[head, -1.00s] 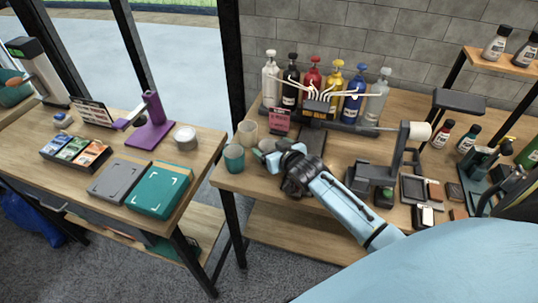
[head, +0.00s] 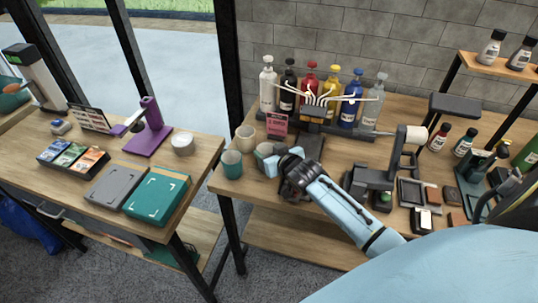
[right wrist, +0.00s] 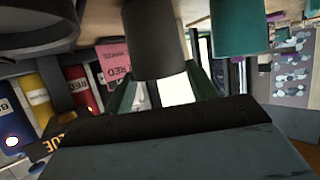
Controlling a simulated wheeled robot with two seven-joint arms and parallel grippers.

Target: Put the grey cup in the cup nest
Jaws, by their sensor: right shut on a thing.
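My right gripper (head: 272,162) is low over the near left part of the workbench, beside the cups. In the right wrist view it is shut on the grey cup (right wrist: 152,42), which sits between its greenish fingers. In the head view the grey cup (head: 263,149) shows only in part behind the gripper. A teal cup (head: 232,164) and a beige cup (head: 245,138) stand just left of it; the teal one also shows in the right wrist view (right wrist: 238,25). I cannot make out the cup nest. My left gripper is not in view.
A pink card (head: 277,125) and a row of pump bottles (head: 311,88) stand behind the gripper. A gap separates the workbench from the left table (head: 110,160).

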